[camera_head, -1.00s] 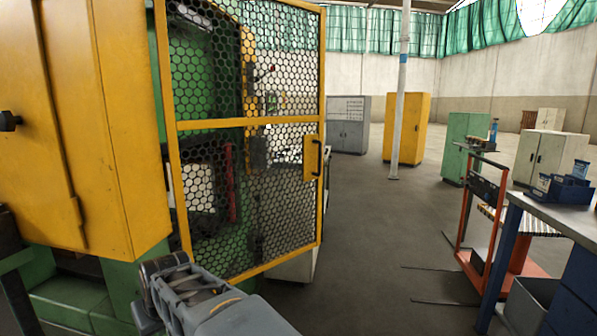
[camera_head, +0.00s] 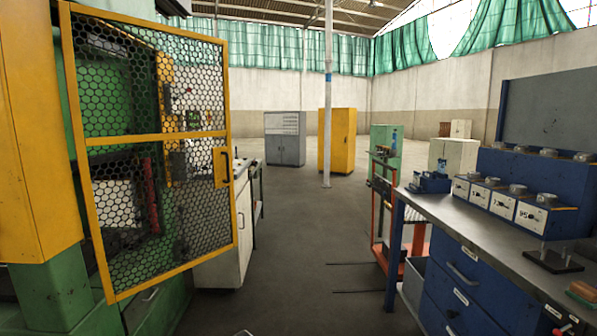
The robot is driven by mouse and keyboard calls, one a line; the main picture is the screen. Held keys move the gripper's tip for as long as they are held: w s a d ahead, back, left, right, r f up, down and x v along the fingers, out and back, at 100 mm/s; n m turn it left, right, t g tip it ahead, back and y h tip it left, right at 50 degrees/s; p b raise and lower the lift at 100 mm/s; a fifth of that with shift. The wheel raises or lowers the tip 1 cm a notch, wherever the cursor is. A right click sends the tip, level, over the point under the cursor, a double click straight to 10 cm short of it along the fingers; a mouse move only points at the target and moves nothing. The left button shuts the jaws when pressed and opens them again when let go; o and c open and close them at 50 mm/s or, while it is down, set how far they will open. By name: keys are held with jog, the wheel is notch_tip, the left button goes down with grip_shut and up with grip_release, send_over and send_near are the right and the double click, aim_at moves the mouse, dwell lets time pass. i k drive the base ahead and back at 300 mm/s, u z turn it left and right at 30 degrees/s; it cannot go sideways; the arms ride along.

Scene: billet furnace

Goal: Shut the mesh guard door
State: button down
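The mesh guard door (camera_head: 153,139), a yellow frame with black hexagonal mesh, fills the left of the head view. It stands open, swung out from the green and yellow machine (camera_head: 30,130) at its left edge. Its black pull handle (camera_head: 226,167) sits on a yellow plate at the right edge, about mid-height. Through the mesh I see the machine's green inside and a red vertical part. My gripper is not in view. Only a small grey sliver shows at the bottom edge, and I cannot tell what it is.
A white cabinet (camera_head: 228,250) stands behind the door's right edge. A blue workbench (camera_head: 470,290) with labelled blocks stands on the right, with an orange-framed cart (camera_head: 383,215) beyond it. A white post (camera_head: 328,120) stands farther back.

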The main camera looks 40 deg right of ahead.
aim_at(221, 162)
jog(key=z, duration=1.1)
jog(key=i, duration=1.15)
jog(key=u, duration=0.9)
jog(key=i, duration=0.75)
jog(key=u, duration=0.8)
